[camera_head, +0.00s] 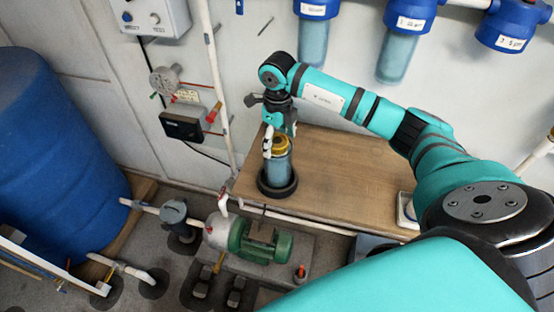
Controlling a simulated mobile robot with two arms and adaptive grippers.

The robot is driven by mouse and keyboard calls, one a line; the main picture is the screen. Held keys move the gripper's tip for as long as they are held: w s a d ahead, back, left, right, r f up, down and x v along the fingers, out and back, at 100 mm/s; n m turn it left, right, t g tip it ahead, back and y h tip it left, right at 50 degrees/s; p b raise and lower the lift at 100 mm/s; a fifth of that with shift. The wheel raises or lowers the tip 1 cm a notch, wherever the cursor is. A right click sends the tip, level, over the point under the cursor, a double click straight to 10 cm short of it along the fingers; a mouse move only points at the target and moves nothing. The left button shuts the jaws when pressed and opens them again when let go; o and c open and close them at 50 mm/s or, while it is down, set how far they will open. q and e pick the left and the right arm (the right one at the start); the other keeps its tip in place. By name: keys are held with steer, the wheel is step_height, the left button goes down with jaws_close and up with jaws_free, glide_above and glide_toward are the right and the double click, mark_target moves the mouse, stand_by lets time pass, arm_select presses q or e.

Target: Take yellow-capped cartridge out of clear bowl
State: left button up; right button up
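The yellow-capped cartridge (281,144) stands upright with its cap at the top of the clear bowl (278,172). The bluish bowl sits in a black ring stand (278,192) near the left end of the wooden bench. Whatever part of the cartridge is inside the bowl is hard to make out. My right gripper (276,138) points down at the cap from above, with a pale fingertip at the cap's left side. The other fingertip is not clear, so I cannot tell whether it grips the cap. My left gripper is not in view.
The wooden bench (345,178) is mostly bare right of the stand. A white tray-like object (406,211) lies at its right edge. Blue-topped filter housings (409,18) hang on the wall above. A green pump (258,243) and blue tank (42,150) stand below and left.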

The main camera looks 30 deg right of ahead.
steer(key=c, duration=1.5)
steer(key=shift+r, duration=0.15)
steer(key=shift+w+r+b, duration=0.1)
steer(key=shift+r+b, duration=0.2)
steer(key=shift+r, duration=0.2)
steer(key=shift+r+b, duration=1.15)
steer(key=shift+r, duration=7.25)
